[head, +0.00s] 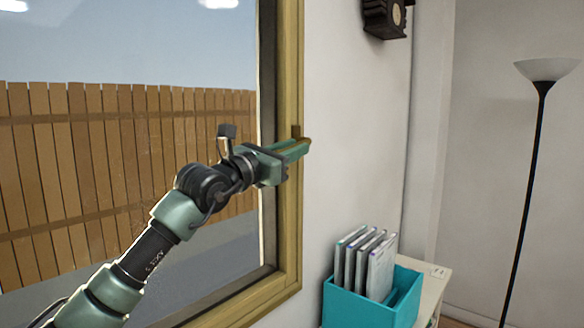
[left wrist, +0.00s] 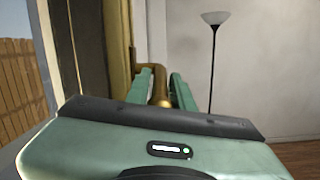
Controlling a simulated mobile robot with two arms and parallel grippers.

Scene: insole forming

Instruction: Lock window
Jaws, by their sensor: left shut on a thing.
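The window (head: 290,220) has a yellowish wooden frame, and its right side runs down the middle of the head view. A brass handle (head: 297,131) sits on that side of the frame. It also shows in the left wrist view (left wrist: 159,88), with its grip pointing out between my fingers. My left gripper (head: 298,147) is at the handle, its two green fingers on either side of the grip and shut on it. The fingers hide part of the handle in the head view. My right gripper is in neither view.
A teal box (head: 360,308) with several upright folders (head: 366,264) stands on a light cabinet (head: 432,285) at the lower right. A floor lamp (head: 527,180) stands further right. A dark clock-like box (head: 387,18) hangs on the wall. A wooden fence (head: 90,150) shows through the glass.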

